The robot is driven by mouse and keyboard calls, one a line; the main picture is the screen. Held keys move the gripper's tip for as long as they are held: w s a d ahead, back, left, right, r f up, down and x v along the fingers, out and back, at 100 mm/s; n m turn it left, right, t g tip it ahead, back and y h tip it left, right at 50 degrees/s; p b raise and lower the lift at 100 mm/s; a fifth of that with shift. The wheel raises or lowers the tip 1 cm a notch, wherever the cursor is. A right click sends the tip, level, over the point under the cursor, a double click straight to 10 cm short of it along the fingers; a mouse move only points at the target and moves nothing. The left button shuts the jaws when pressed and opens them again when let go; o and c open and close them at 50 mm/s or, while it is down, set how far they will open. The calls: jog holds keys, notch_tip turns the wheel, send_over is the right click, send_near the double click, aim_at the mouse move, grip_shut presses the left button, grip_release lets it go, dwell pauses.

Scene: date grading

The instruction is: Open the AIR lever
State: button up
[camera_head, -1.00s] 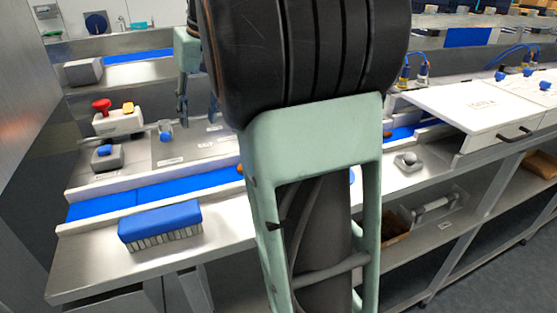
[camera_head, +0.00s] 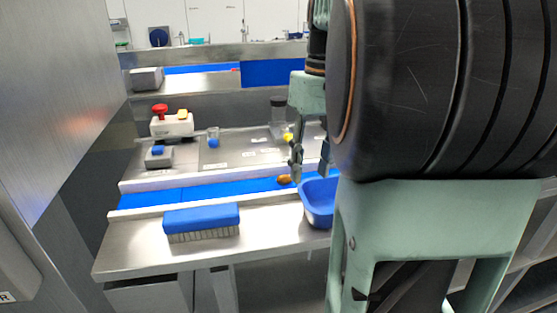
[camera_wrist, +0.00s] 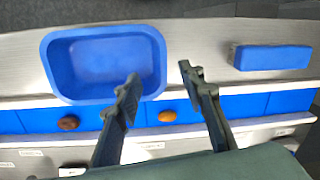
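My gripper (camera_head: 310,171) is open and empty above the blue belt (camera_head: 255,190); its two fingers also show apart in the wrist view (camera_wrist: 159,74). I cannot tell for sure which part is the AIR lever; the labels are too small to read. A small blue knob on a clear body (camera_head: 213,141) stands on the steel panel (camera_head: 190,163), left of my gripper and well apart from it. A grey box with a blue top (camera_head: 158,153) is farther left. A yellow part (camera_head: 288,137) shows close behind my gripper, partly hidden.
A white box with a red button (camera_head: 160,110) stands at the panel's back left. A blue tray (camera_wrist: 158,62) lies below my gripper. A blue brush (camera_head: 201,218) lies on the front ledge. Brown dates (camera_wrist: 167,116) lie on the belt. My arm hides the right side.

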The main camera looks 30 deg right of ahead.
jog(key=shift+s+d+f, duration=0.1)
jog(key=shift+s+d, duration=0.1)
jog(key=shift+s, duration=0.75)
